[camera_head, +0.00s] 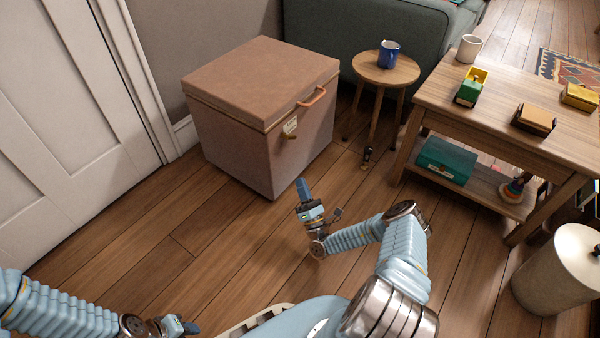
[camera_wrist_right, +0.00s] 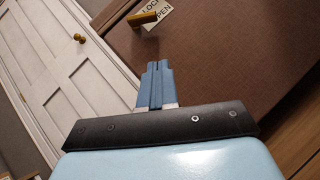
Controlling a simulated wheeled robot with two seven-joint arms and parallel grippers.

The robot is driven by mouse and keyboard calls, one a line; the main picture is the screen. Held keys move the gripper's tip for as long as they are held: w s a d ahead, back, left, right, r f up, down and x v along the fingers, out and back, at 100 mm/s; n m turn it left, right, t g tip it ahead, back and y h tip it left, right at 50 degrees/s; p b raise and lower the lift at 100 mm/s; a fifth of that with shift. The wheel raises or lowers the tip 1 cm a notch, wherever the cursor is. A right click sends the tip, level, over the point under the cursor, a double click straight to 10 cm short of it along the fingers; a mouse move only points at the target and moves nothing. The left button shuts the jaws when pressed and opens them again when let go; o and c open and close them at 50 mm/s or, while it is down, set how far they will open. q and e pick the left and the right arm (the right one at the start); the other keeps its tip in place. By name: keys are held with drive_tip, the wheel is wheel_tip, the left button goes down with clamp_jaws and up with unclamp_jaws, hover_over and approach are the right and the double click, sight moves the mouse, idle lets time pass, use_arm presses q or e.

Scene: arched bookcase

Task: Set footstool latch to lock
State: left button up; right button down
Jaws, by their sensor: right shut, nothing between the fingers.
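The footstool (camera_head: 255,150) is a brown padded box with a lid and a tan loop handle (camera_head: 312,97) on its front face. Below the handle is a pale label (camera_head: 290,125) with a small brass latch (camera_head: 291,137) by its lower edge. In the right wrist view the latch (camera_wrist_right: 143,19) lies beside the label (camera_wrist_right: 158,9), which reads LOCK and OPEN. My right gripper (camera_head: 302,185) is shut and empty, in front of the footstool and apart from the latch; its fingers (camera_wrist_right: 155,75) point toward the latch. My left gripper (camera_head: 190,328) is at the bottom edge, partly cut off.
A round side table (camera_head: 375,72) with a blue mug (camera_head: 389,53) stands right of the footstool. A small dark object (camera_head: 367,156) is on the floor before it. A wooden table (camera_head: 445,100) is at right, a white door (camera_head: 70,90) at left. Floor in front is clear.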

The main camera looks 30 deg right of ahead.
sight(289, 136)
use_arm(q)
drive_tip(key=shift+f, duration=0.2)
use_arm(e)
drive_tip(key=w+d+r, duration=0.3)
drive_tip(key=w+r, duration=0.5)
drive_tip(key=shift+r, duration=0.2)
use_arm(q)
drive_tip(key=shift+d, duration=0.1)
